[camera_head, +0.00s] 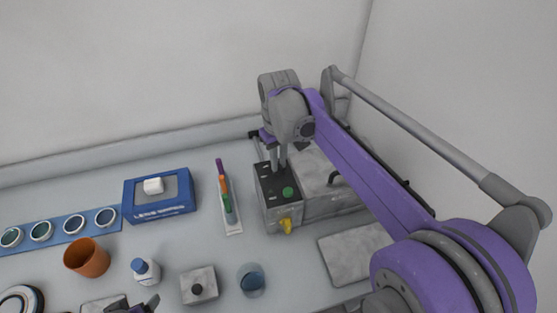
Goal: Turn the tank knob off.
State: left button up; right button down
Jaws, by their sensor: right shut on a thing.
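The tank (318,185) is a grey metal box at the centre right. Its black control panel (268,184) carries a green button (288,191), and a yellow spout-like part (286,226) sits low on its front. My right gripper (278,168) points down onto the panel from above, its narrow fingers shut on the tank knob, which they largely hide. The knob's setting cannot be read. My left gripper (136,306) shows only as a small part at the bottom edge, away from the tank; its opening is unclear.
A blue box (160,207), a strip of coloured pens (231,217) and an orange cup (87,258) stand left of the tank. A white bottle (146,271), a grey block (199,286) and a blue glass (251,280) are nearer. A grey plate (352,256) lies right.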

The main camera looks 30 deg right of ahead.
jog(key=shift+m, duration=1.5)
jog(key=c, duration=0.9)
grip_release()
jog(key=shift+o, duration=0.2)
notch_tip(320, 180, up, 11)
jog(key=shift+p, duration=0.3)
jog(key=shift+f, duration=0.15)
